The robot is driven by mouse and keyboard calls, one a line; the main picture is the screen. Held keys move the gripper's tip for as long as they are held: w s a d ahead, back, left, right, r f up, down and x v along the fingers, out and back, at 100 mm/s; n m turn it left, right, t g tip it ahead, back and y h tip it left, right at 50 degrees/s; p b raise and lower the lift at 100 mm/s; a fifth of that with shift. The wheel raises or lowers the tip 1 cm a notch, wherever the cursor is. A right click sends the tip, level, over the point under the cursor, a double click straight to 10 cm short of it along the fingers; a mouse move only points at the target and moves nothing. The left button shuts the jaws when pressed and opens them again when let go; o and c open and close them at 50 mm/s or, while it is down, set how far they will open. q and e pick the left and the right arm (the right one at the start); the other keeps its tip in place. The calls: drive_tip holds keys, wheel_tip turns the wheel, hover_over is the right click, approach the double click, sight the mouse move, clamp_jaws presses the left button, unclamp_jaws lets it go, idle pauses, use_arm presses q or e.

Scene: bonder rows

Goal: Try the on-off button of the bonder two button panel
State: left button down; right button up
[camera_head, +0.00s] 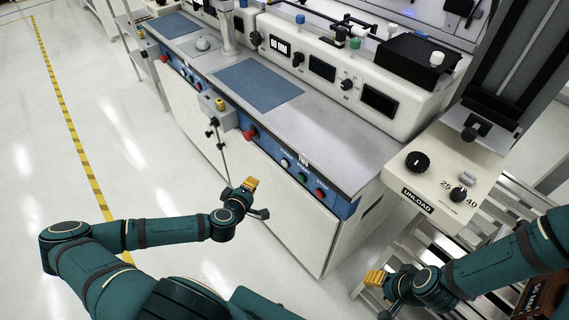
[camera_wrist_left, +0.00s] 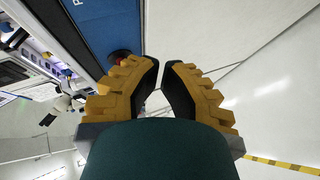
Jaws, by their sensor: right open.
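The bonder's blue front strip (camera_head: 270,150) carries a large red button (camera_head: 250,133) and, further right, a white button (camera_head: 284,162), a green button (camera_head: 301,177) and a small red button (camera_head: 319,193). A grey box (camera_head: 217,107) with a yellow button (camera_head: 220,103) sticks out at the front edge. I cannot tell which is the two button panel. My left gripper (camera_head: 250,190) is in front of the cabinet, empty, its fingertips (camera_wrist_left: 162,64) close together with a narrow gap. A red button (camera_wrist_left: 121,57) shows beside one finger, partly hidden. My right gripper (camera_head: 382,290) is open and empty, lower right.
The grey worktop (camera_head: 330,140) holds a blue mat (camera_head: 257,84) and the white machine body. The cream UNLOAD unit (camera_head: 440,175) with knobs stands at the right, above metal rails. The floor (camera_head: 110,100) to the left is clear, with a yellow-black tape line.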

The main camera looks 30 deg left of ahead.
use_arm(q)
drive_tip(key=w+d, duration=0.3)
drive_tip(key=w, duration=0.5)
drive_tip(key=shift+w+d, duration=0.15)
drive_tip(key=shift+d, duration=0.05)
drive_tip(key=shift+w, duration=0.1)
idle(1.4)
drive_tip(key=shift+w+d, duration=0.15)
drive_tip(key=shift+w, duration=0.1)
drive_tip(key=shift+w+d, duration=0.15)
drive_tip(key=shift+w, duration=0.25)
idle(0.8)
drive_tip(key=shift+s+p, duration=0.1)
drive_tip(key=shift+p, duration=0.2)
drive_tip(key=shift+s+a, duration=0.3)
drive_tip(key=shift+s, duration=0.4)
drive_tip(key=shift+s+a+p, duration=0.1)
drive_tip(key=shift+s+a, duration=0.2)
drive_tip(key=shift+s, duration=0.45)
drive_tip(key=shift+s+a+p, duration=0.15)
drive_tip(key=shift+s+a, duration=0.2)
drive_tip(key=shift+s, duration=0.45)
drive_tip(key=shift+s+a+p, duration=0.1)
drive_tip(key=shift+s+a, duration=0.2)
drive_tip(key=shift+s, duration=0.45)
